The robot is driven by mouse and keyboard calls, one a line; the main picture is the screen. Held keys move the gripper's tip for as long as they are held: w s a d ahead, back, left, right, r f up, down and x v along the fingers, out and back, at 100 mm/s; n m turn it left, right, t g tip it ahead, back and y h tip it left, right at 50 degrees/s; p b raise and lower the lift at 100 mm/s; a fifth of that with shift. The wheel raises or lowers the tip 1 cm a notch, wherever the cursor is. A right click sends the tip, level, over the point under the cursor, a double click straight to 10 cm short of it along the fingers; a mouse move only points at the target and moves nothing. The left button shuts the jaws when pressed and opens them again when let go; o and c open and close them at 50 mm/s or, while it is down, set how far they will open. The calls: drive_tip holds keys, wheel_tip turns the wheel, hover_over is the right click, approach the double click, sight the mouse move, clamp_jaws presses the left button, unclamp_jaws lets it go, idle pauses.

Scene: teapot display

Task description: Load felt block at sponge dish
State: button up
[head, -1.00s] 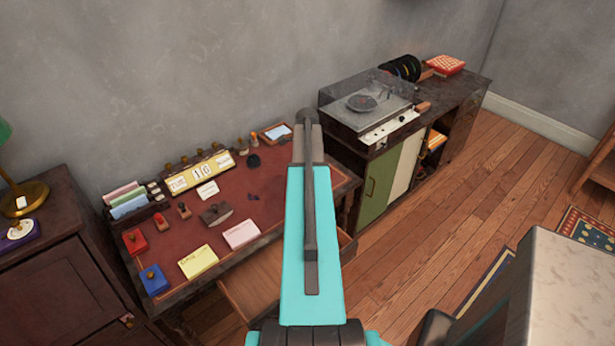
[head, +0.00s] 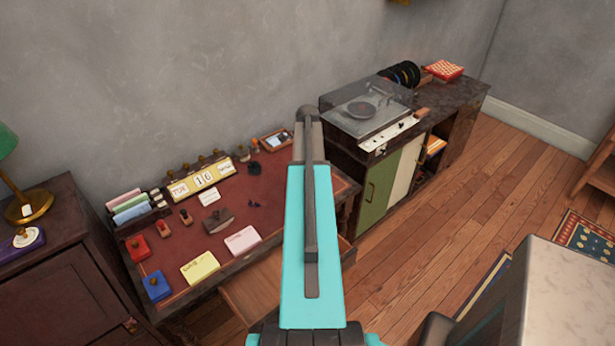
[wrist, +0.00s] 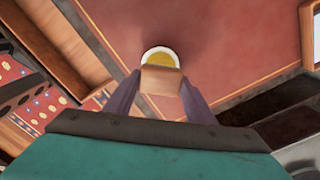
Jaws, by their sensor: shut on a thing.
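In the wrist view my gripper (wrist: 160,97) is shut on a tan block (wrist: 161,79), which I take as the felt block. Its two purple-grey fingers press the block from left and right. Just beyond the block is a round white dish (wrist: 147,51) with a yellow sponge (wrist: 163,58) in it, on the red desk top (wrist: 225,40). The block hides the dish's near part. I cannot tell whether the block touches the dish. In the head view my arm hides the gripper, the block and the dish.
In the head view the desk (head: 190,233) carries stamps, a flip calendar (head: 200,180), a yellow note pad (head: 200,268) and a pink one (head: 242,240). An open drawer (head: 255,290) juts out in front. A record player (head: 362,110) stands on the cabinet at right.

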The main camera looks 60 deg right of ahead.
drive_tip(key=shift+r+p, duration=0.6)
drive_tip(key=shift+r, duration=0.7)
drive_tip(key=w+a+r+n+b, duration=0.2)
drive_tip(key=w+a+n, duration=0.4)
drive_tip(key=w+a, duration=0.55)
drive_tip(key=w+a+r+n+b, duration=0.2)
drive_tip(key=w+a+n, duration=0.3)
drive_tip(key=w+a, duration=0.65)
drive_tip(key=w+a+r+n+b, duration=0.1)
drive_tip(key=a+n, duration=0.5)
drive_tip(key=a, duration=1.2)
drive_tip(key=w+a+r+n+b, duration=0.2)
drive_tip(key=a+n, duration=0.5)
drive_tip(key=a, duration=1)
drive_tip(key=shift+a+r, duration=0.4)
drive_tip(key=shift+r, duration=0.15)
drive_tip(key=shift+d, duration=0.15)
